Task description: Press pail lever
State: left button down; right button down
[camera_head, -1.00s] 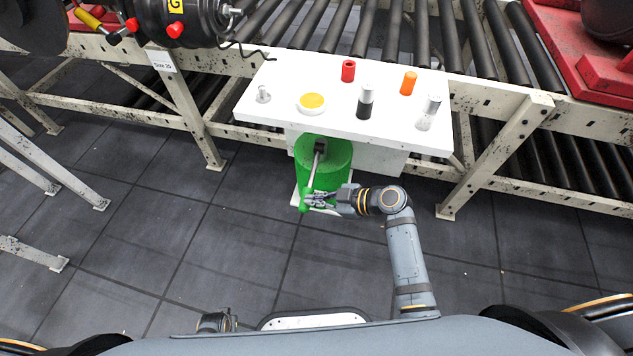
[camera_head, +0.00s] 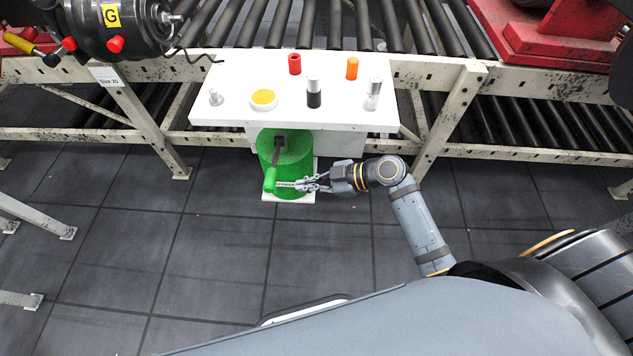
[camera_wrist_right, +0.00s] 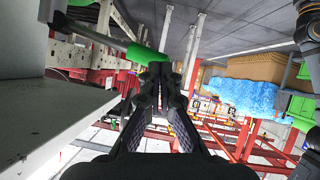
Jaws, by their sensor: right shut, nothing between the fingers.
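A green pail (camera_head: 297,160) stands on a white base plate (camera_head: 303,198) under the front edge of a white table. Its lever starts at a dark hinge (camera_head: 280,142) on the lid and ends in a green handle (camera_head: 270,179) in front of the pail. My right gripper (camera_head: 284,185) is shut and empty, reaching in from the right, its tips close beside the handle. In the right wrist view the green handle (camera_wrist_right: 147,55) is just past the closed fingertips (camera_wrist_right: 160,72); contact cannot be told for sure. My left gripper is not in view.
The white table (camera_head: 240,80) holds a yellow button (camera_head: 263,98), a red cylinder (camera_head: 294,64), an orange cylinder (camera_head: 352,68) and other small parts. Roller conveyors with pale frames stand behind it. The dark floor (camera_head: 210,235) in front is clear.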

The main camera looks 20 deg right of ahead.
jog(key=v, duration=0.3)
jog(key=shift+s+a, duration=0.1)
dwell(0.7)
